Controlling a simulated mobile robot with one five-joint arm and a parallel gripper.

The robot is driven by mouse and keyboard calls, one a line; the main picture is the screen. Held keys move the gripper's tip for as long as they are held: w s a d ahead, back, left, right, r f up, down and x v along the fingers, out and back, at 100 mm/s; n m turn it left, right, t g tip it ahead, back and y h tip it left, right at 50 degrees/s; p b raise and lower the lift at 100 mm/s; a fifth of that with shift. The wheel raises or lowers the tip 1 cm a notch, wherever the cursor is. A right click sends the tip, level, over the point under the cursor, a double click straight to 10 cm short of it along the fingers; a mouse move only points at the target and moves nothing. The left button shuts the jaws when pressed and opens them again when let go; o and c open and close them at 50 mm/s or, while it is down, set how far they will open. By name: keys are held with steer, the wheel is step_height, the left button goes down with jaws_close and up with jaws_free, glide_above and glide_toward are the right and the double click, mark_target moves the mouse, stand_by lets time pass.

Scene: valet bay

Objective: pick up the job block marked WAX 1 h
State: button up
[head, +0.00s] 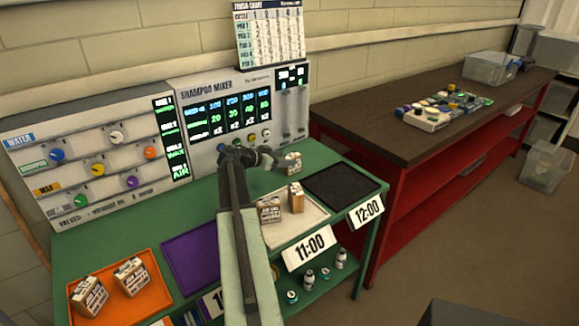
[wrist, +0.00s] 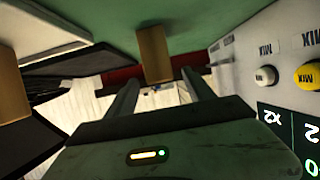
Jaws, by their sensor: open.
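My gripper (head: 274,160) is open and empty above the back of the green table, in front of the mixer panel. A tan block with a pale labelled face (head: 292,162) is just right of it. In the wrist view, which looks upside down, a plain tan block (wrist: 155,55) stands on the green surface, ahead of and between my open fingers (wrist: 160,80), not gripped. Two labelled blocks (head: 269,210) (head: 296,198) stand on the white tray (head: 302,228). Two more (head: 89,296) (head: 131,276) stand on the orange tray (head: 122,307). The labels are too small to tell which is WAX 1 h.
The mixer panel (head: 235,88) rises close behind my gripper; its yellow knob (wrist: 308,75) shows in the wrist view. The purple tray (head: 190,262) and black tray (head: 342,187) look empty. A dark bench (head: 400,140) stands at right.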

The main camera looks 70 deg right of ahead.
mark_target(297, 157)
steer(key=b+x, duration=0.2)
steer(key=x, duration=0.5)
steer(key=shift+s+d, duration=0.1)
steer(key=shift+d, duration=0.25)
jaws_close()
steer(key=shift+r, duration=0.2)
step_height(297, 157, up, 10)
steer(key=p, duration=1)
steer(key=shift+a, duration=0.1)
steer(key=shift+f, duration=0.15)
